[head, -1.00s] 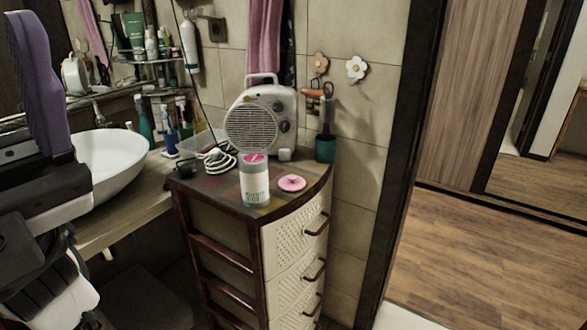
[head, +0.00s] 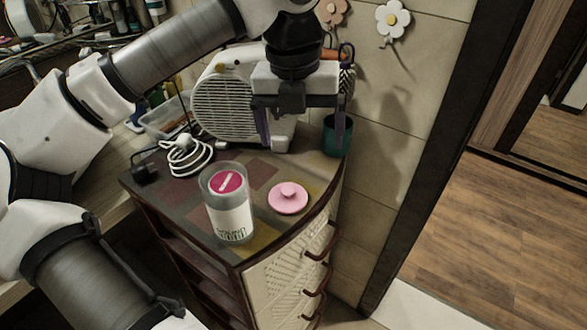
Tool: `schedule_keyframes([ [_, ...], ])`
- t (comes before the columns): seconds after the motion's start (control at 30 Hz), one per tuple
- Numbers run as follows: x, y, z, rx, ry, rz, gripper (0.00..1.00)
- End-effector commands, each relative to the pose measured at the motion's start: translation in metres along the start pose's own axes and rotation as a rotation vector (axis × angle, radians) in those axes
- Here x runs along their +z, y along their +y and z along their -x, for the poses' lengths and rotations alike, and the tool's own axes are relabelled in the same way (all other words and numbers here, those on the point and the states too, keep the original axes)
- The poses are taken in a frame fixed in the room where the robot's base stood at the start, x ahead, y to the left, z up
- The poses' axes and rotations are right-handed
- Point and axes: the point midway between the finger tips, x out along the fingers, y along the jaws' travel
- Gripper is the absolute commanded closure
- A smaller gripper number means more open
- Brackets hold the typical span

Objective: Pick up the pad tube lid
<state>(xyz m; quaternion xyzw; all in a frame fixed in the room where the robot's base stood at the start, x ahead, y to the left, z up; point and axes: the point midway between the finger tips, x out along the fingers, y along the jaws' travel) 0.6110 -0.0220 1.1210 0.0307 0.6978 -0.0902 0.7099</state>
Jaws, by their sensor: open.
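The pad tube lid (head: 288,198) is a round pink disc with a small knob on top. It lies flat on the cabinet top in the head view, to the right of the pad tube (head: 229,207). The tube is a clear cylinder with a white label and pink on top, and it stands upright. My gripper (head: 300,136) points down above and behind the lid, in front of the fan heater, with its fingers apart and nothing between them. It does not touch the lid.
The cabinet top (head: 262,176) also holds a white fan heater (head: 222,108), a coiled white cable (head: 188,157) and a green cup (head: 337,136) at the back right. Tiled wall with flower hooks (head: 392,20) stands behind. The lid lies near the curved right edge.

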Motion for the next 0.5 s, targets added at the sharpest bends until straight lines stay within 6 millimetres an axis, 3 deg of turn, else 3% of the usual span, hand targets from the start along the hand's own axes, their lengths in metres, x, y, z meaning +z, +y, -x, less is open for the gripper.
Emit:
schedule_keyframes([
  [0.17,0.001,0.020,-0.008,0.089,0.027,0.065,0.07],
  [0.5,-0.001,0.024,-0.069,0.084,0.028,0.061,0.07],
])
